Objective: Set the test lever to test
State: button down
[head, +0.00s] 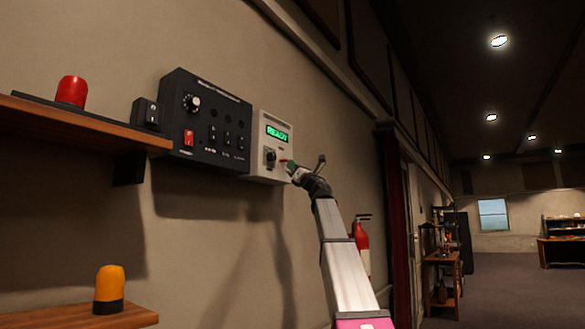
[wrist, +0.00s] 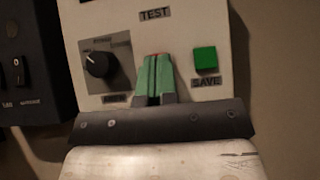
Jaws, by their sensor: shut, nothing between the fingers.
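The white wall box (head: 258,134) carries a lit green READY display (head: 277,134). In the wrist view its face (wrist: 195,20) shows the TEST label (wrist: 154,13). Just below the label, a small red part (wrist: 158,54), which looks like the test lever's tip, shows at the ends of my green fingers. It also shows as a red spot in the head view (head: 284,161). The rest of the lever is hidden, so its setting cannot be told. My gripper (wrist: 153,62) is shut and empty, close in front of the box; I cannot tell whether it touches the lever.
A black knob (wrist: 97,63) is left of my fingers, and a green SAVE button (wrist: 205,60) is right. A black switch box (head: 205,120) adjoins the white box. Wooden shelves (head: 70,122) jut out at left.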

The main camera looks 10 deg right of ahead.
jog(key=shift+s+d+r, duration=0.1)
jog(key=shift+r, duration=0.3)
dwell(0.4)
